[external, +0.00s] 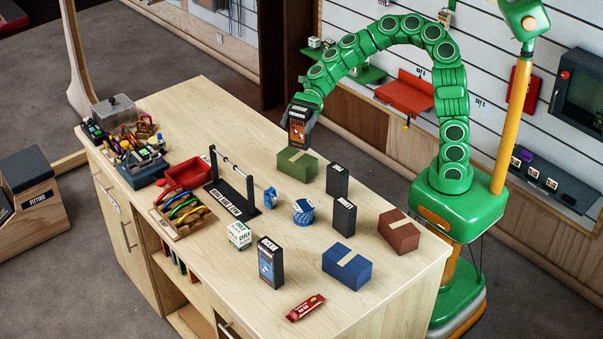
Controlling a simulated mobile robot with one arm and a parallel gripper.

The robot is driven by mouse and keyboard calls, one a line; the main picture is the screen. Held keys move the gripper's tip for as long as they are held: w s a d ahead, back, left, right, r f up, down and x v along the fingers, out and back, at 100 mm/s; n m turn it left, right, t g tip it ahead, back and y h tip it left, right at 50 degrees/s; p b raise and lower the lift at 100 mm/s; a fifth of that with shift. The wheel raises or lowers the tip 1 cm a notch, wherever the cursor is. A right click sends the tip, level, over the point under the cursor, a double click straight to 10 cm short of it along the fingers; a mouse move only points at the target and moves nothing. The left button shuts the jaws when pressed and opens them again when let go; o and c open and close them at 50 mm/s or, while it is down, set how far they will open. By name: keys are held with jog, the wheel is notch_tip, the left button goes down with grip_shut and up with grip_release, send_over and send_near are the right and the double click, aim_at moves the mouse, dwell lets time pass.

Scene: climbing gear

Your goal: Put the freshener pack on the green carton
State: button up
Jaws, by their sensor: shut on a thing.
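The green carton (292,167) lies on the wooden counter at the far middle, with a pale tape strip across its top. My gripper (299,122) comes down from the curved green arm and is shut on a dark pack with an orange front (297,132), which looks like a freshener pack. The pack is upright and appears just above the carton. From this angle I cannot tell whether its bottom touches the carton's top. A similar dark pack with a blue front (270,263) stands near the counter's front edge.
A blue carton (346,267) and a brown-red carton (399,231) lie on the right. Two black boxes (343,216) (337,179), blue tape (303,211), a chalk box (239,235) and a red bar (305,307) stand or lie around. A black stand (233,190) rises left of the green carton.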

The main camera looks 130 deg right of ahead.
aim_at(295, 134)
jog(key=shift+w+d+f, duration=0.25)
jog(key=shift+w+f, duration=0.1)
jog(key=shift+f, duration=1.65)
jog(key=shift+f, duration=0.15)
jog(key=o, duration=1)
jog(key=shift+s+d+r, duration=0.1)
jog(key=shift+s+r, duration=0.05)
jog(key=shift+r, duration=0.05)
jog(key=v, duration=1.1)
jog(key=shift+s+d+r, duration=0.1)
jog(key=shift+s+r, duration=0.15)
jog(key=shift+s, duration=0.05)
